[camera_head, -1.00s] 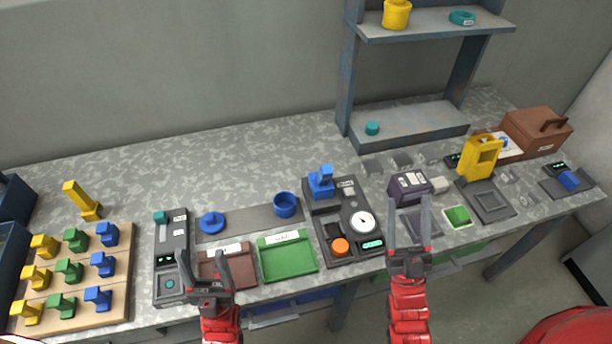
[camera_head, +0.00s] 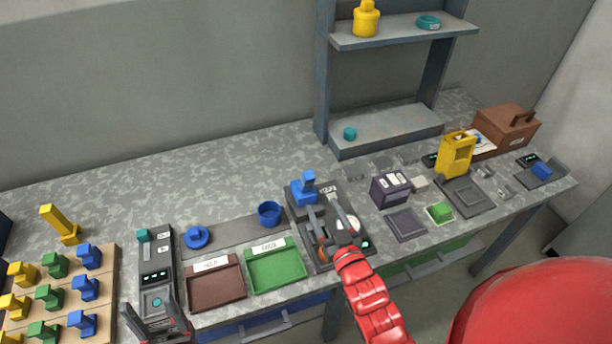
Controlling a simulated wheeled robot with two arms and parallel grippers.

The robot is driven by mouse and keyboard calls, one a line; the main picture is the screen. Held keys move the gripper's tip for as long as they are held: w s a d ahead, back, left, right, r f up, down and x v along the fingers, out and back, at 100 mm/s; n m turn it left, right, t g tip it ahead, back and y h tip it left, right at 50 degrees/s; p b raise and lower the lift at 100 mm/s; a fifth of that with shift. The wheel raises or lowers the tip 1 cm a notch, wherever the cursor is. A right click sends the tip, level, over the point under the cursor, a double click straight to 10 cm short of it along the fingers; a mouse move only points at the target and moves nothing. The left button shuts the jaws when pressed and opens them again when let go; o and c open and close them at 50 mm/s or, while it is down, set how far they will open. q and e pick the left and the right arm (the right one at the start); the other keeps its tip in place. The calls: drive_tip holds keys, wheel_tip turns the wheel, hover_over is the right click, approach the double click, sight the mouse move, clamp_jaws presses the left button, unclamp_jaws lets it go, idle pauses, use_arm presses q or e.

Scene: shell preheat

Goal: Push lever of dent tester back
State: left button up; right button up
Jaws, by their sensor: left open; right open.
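The dent tester seems to be the dark device (camera_head: 296,222) at the front middle of the bench. It carries a blue part (camera_head: 304,190) at its back left, a round white dial and an orange knob (camera_head: 323,252), which may be the lever's end. My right gripper (camera_head: 325,208) is open over this device, its fingers pointing to the back. It partly hides the dial and the knob; whether it touches the knob I cannot tell. My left gripper (camera_head: 150,306) is open and empty at the bench's front edge, by the slim grey device (camera_head: 157,262).
A brown tray (camera_head: 217,302) and a green tray (camera_head: 276,283) lie left of the dent tester. A purple-grey box (camera_head: 390,189) stands to its right. A blue cup (camera_head: 269,213) is close behind left. A shelf (camera_head: 385,130) rises at the back. The bench's back left is clear.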

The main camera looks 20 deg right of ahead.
sight(310, 182)
drive_tip(key=w+p, duration=0.1)
drive_tip(key=w, duration=0.4)
drive_tip(key=w+p, duration=0.1)
drive_tip(key=w, duration=0.4)
drive_tip(key=shift+w+a+r+p, duration=0.15)
drive_tip(key=shift+a+r+p, duration=0.05)
drive_tip(key=shift+p, duration=0.2)
drive_tip(key=shift+w+f, duration=0.15)
drive_tip(key=shift+w, duration=0.7)
clamp_jaws()
